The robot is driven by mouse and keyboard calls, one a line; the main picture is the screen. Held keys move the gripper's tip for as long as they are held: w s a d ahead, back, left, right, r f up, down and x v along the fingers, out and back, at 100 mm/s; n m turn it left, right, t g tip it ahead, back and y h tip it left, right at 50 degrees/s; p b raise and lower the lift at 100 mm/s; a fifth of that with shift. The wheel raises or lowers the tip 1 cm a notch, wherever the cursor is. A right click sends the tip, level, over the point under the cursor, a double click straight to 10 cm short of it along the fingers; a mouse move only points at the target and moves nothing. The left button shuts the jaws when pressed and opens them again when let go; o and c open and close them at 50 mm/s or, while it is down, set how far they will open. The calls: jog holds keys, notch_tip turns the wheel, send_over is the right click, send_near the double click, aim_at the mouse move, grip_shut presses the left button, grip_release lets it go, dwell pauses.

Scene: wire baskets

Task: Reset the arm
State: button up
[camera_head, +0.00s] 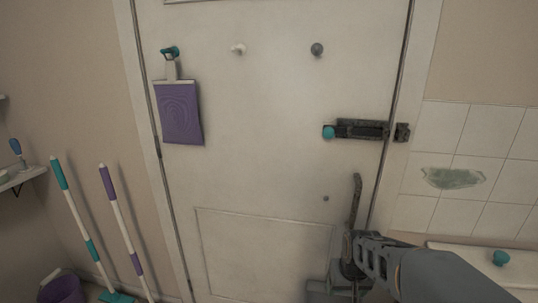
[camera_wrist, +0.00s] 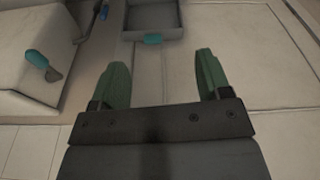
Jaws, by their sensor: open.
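My arm (camera_head: 430,275) reaches in from the lower right in the head view, in front of the lower part of a white door (camera_head: 260,130). In the wrist view my gripper (camera_wrist: 162,66) has its two green fingers spread wide apart, with nothing between them. Beyond the fingertips lies a grey tray-like thing (camera_wrist: 147,22) with a teal handle, apart from the fingers. In the head view the fingertips are hard to make out beside a dark upright bar (camera_head: 355,195).
The door carries a dark bolt (camera_head: 362,130) with a teal knob, and a purple dustpan-like piece (camera_head: 180,113) hanging from a hook. A white unit with a teal knob (camera_head: 500,258) stands at right. Two poles (camera_head: 82,222) and a purple bucket (camera_head: 62,290) are at left.

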jog(key=s+a+r+p, duration=0.1)
jog(key=s+r+p, duration=0.3)
jog(key=r, duration=0.6)
jog(key=s+a+r+t+p, duration=0.1)
jog(key=s+r+p, duration=0.4)
jog(key=r, duration=0.5)
jog(key=shift+s+a+r+n+t+p, duration=0.25)
jog(key=shift+a+p, duration=0.5)
jog(key=shift+p, duration=0.45)
jog(key=shift+c, duration=0.4)
